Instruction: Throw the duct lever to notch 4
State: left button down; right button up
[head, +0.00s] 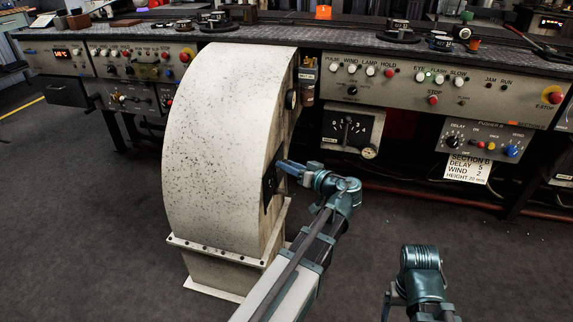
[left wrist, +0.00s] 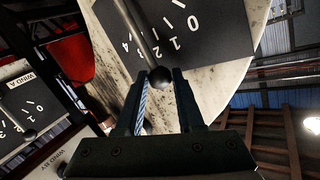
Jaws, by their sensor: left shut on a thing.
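The duct (head: 220,130) is a tall, curved, speckled white housing left of centre in the head view. Its dark lever plate (head: 269,186) is seen nearly edge-on on the right side. In the left wrist view the black plate (left wrist: 215,35) carries white numbers and tick marks. A grey lever rod crosses it and ends in a dark ball knob (left wrist: 160,77). My left gripper (head: 284,166) is at the plate, its fingers (left wrist: 158,90) shut on the lever at the knob. Which notch the lever is at I cannot tell. My right arm shows at lower right, its fingers unclear.
A long console with buttons and a dial gauge (head: 350,130) runs behind the duct. A white card (head: 467,167) on the right reads Section B, delay 5, wind 2. Another numbered dial plate (left wrist: 22,115) shows at the left wrist view's left. Dark floor is clear in front.

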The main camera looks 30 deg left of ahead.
pick_arm(q)
jog(key=w+a+f+m+g+h+p, duration=0.2)
jog(key=w+m+g+h+p, duration=0.1)
jog(key=w, duration=0.5)
jog(key=shift+w+f+m+g+p, duration=0.25)
jog(key=shift+m+g, duration=0.35)
jog(key=shift+m, duration=0.6)
jog(key=c, duration=0.6)
grip_release()
jog(key=shift+w, duration=0.1)
jog(key=shift+o, duration=0.3)
jog(key=shift+r, duration=0.1)
